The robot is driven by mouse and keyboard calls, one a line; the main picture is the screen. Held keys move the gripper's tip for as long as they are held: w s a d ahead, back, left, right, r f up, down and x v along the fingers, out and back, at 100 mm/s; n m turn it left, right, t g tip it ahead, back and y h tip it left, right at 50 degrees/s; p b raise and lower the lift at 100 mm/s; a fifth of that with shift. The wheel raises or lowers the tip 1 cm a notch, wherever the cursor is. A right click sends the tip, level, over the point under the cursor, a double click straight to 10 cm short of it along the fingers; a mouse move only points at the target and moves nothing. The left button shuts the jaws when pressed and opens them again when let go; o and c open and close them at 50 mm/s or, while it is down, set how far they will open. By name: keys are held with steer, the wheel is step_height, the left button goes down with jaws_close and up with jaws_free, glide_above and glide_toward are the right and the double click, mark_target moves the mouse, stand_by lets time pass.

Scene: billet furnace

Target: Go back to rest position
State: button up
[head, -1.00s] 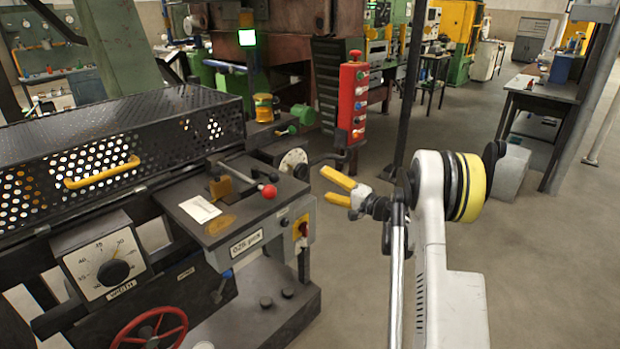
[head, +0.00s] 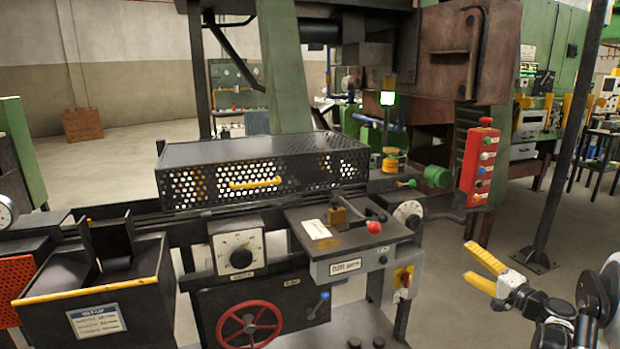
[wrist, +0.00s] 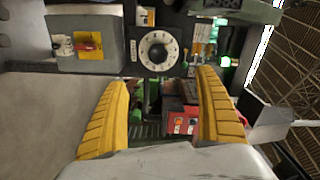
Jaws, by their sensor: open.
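My gripper (head: 482,270) is at the lower right in the head view, with two yellow fingers apart and nothing between them. It is in the air, to the right of the machine's control panel (head: 350,264) and below the red button pendant (head: 479,167). In the wrist view, the two yellow fingers of my gripper (wrist: 164,108) stand wide apart. Between and beyond them are the machine's round dial (wrist: 158,50) and a red box (wrist: 183,122). Part of my arm is cut off at the right edge of the head view.
A perforated guard with a yellow handle (head: 255,183) lies along the machine. A red handwheel (head: 249,326) sits low at the front. A dark bin (head: 95,300) stands at the left. A dark post (head: 566,140) stands behind my gripper. Floor (head: 510,225) is open around it.

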steer(key=s+a+r+n+g, duration=0.1)
steer(key=a+r+n+g, duration=0.15)
steer(key=a, duration=0.45)
steer(key=s+a+r+n+g, duration=0.1)
steer(key=a+r, duration=0.2)
steer(key=a, duration=0.3)
steer(key=s+a+r+n+g+h, duration=0.1)
steer(key=s+a+r+n+g, duration=0.2)
steer(key=s+a, duration=0.65)
steer(key=s+a+f+n+g+h, duration=0.1)
steer(key=s+a+n+h, duration=0.1)
steer(key=s, duration=1.1)
steer(key=s+a+f+n+g+h, duration=0.1)
steer(key=s+a+f+n+h, duration=0.1)
steer(key=s, duration=1.1)
steer(key=shift+s+a+n+g+h, duration=0.25)
steer(key=shift+a+n+g+h, duration=0.1)
steer(key=shift+a+h, duration=0.4)
steer(key=shift+f, duration=0.1)
